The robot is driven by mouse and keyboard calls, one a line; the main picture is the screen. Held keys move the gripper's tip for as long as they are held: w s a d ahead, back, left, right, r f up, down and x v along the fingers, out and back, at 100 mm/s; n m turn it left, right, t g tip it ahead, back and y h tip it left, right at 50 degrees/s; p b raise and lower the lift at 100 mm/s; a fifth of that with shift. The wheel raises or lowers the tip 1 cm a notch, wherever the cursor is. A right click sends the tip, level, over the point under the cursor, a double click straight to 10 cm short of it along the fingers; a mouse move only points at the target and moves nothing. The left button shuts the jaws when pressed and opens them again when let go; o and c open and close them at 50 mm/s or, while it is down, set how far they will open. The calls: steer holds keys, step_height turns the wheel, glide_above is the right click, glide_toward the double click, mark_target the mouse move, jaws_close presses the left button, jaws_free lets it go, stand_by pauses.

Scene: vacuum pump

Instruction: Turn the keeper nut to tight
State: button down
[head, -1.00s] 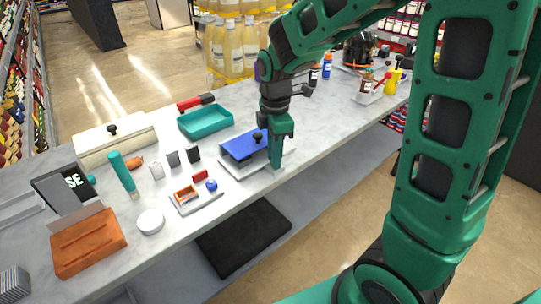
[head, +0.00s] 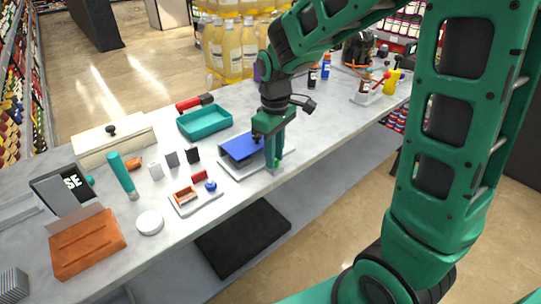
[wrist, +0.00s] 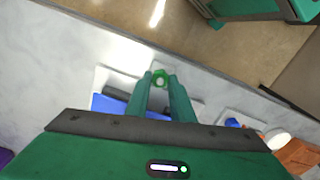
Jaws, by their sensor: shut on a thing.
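The vacuum pump has a blue cover (head: 240,147) and sits on a pale base plate (head: 233,168) near the front edge of the counter. The cover also shows in the wrist view (wrist: 108,104), left of my fingers. A small green ring-shaped nut (wrist: 160,76), which looks like the keeper nut, is at my fingertips. My gripper (head: 273,165) points down at the right end of the pump. In the wrist view its two fingers (wrist: 160,82) close on either side of the nut. Its marking and how tight it sits cannot be seen.
Bottles and a bin stand at the far right. The counter between pump and bottles is mostly clear.

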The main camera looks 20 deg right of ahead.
steer(key=m, duration=0.6)
steer(key=shift+s+d+m, duration=0.15)
steer(key=shift+s+m, duration=0.05)
steer(key=shift+m, duration=0.1)
steer(key=m, duration=0.5)
steer(key=shift+f, duration=0.1)
stand_by(0.3)
steer(key=c, duration=1.5)
jaws_free()
steer(key=shift+c, duration=0.2)
steer(key=shift+w+r, duration=0.15)
steer(key=shift+r, duration=0.5)
step_height(320, 180, up, 10)
steer(key=shift+f, duration=0.2)
